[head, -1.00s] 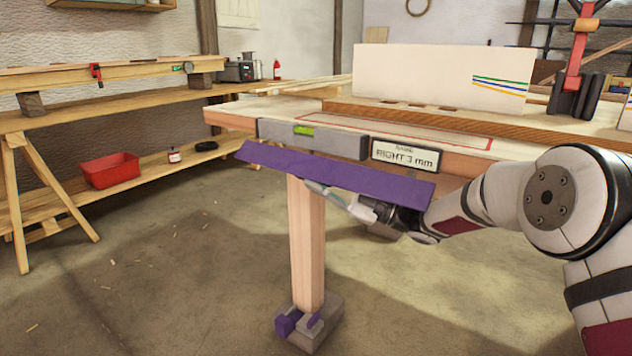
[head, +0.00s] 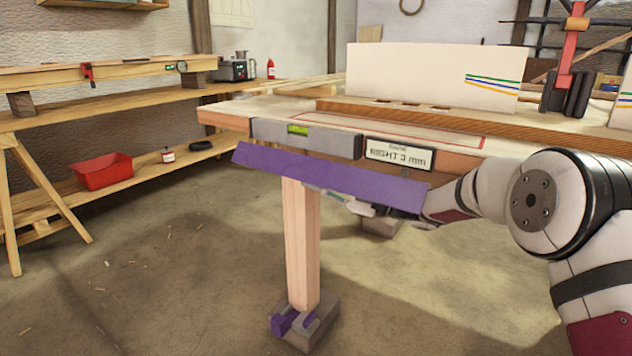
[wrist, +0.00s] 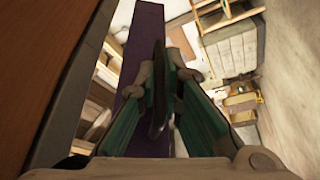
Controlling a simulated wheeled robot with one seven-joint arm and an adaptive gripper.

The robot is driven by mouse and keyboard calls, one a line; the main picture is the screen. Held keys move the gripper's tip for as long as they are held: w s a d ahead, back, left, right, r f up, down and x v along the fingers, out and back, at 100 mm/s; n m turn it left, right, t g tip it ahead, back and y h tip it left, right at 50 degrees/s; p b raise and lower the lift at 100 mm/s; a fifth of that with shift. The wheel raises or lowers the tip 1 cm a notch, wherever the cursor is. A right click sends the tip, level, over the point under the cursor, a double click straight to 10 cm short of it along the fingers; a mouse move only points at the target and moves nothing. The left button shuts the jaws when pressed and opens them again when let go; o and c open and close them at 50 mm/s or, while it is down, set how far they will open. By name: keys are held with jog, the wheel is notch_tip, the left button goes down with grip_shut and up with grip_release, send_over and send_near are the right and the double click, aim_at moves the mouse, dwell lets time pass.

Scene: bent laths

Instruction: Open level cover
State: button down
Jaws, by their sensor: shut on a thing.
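The level cover (head: 330,180) is a long purple flap. It slopes outward below the grey level (head: 272,137) on the bench's front edge, and the green vial (head: 300,130) shows above it. In the wrist view the purple cover (wrist: 140,45) runs away from the fingers. My gripper (head: 352,203) is under the cover's right half, partly hidden behind it. The wrist view shows its green-padded fingers (wrist: 160,105) closed around a thin dark edge or tab, apparently part of the cover; the exact contact is hard to make out.
A label plate (head: 399,154) is right of the level. A wooden post (head: 301,240) in a purple-and-grey foot stands under the bench. A white board (head: 430,75) stands on top. A side bench with a red bin (head: 103,171) is at left; open floor lies between.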

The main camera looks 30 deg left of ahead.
jog(key=c, duration=1.7)
grip_release()
jog(key=v, duration=1.2)
